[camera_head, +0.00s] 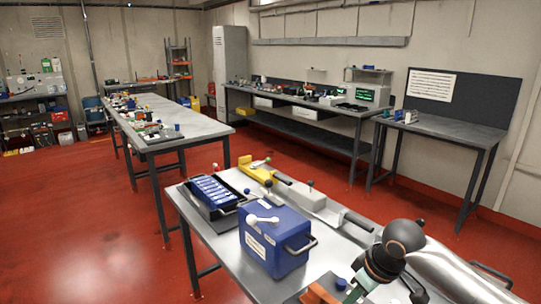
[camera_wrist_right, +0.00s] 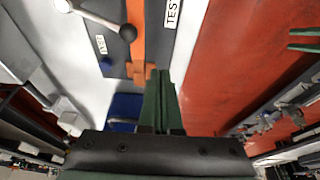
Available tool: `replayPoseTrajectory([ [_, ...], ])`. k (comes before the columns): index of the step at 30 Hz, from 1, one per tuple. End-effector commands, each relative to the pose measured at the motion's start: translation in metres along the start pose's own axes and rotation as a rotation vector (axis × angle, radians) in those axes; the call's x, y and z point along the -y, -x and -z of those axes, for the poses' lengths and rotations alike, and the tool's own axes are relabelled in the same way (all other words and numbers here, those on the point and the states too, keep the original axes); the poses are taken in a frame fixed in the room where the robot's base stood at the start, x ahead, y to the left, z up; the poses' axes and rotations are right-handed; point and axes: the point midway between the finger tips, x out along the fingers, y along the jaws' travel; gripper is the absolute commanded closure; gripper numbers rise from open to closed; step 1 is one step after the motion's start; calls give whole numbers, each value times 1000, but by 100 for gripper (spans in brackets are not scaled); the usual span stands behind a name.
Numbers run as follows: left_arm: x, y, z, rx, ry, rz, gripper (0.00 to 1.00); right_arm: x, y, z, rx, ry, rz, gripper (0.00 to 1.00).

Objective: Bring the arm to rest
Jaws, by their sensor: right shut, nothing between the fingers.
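My right arm comes in at the lower right of the head view, over the near metal table (camera_head: 222,256). Its dark wrist and round joint stand near the table's right part. My right gripper (camera_wrist_right: 162,102) shows in the wrist view with its green fingers together and nothing between them. Beyond the fingertips is a panel with an orange strip (camera_wrist_right: 137,30), a "TEST" label and a grey ball-ended lever (camera_wrist_right: 127,33). I cannot tell whether the fingers touch the panel. My left gripper cannot be made out in the head view.
A blue box (camera_head: 272,241) with handles and a black tray of blue cells (camera_head: 211,191) stand on the near table. A yellow tool (camera_head: 253,170) lies behind them. Red floor (camera_head: 120,235) is open at left. Two green bars (camera_wrist_right: 304,40) enter the wrist view's right edge.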

Motion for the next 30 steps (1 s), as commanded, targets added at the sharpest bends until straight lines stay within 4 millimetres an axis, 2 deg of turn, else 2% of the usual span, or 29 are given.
replayPoseTrajectory([
  [1, 0, 0, 0, 0, -1, 0, 39, 13, -18, -3, -15, 2, 26, 100],
  [10, 1, -2, 7, -14, -3, 1, 39, 65, -88, -10, -192, -42, 100, 100],
  [17, 1, -2, 5, -11, -3, 1, 39, 103, -135, -34, -354, -142, 121, 100],
  [23, 1, -1, 4, -9, -2, 0, 39, 122, -160, -68, -450, -240, 91, 100],
  [26, 1, -1, 4, -7, -2, 0, 39, 129, -170, -95, -487, -294, 54, 100],
  [30, 0, -1, 3, -7, -2, 0, 39, 136, -179, -144, -518, -365, -24, 100],
])
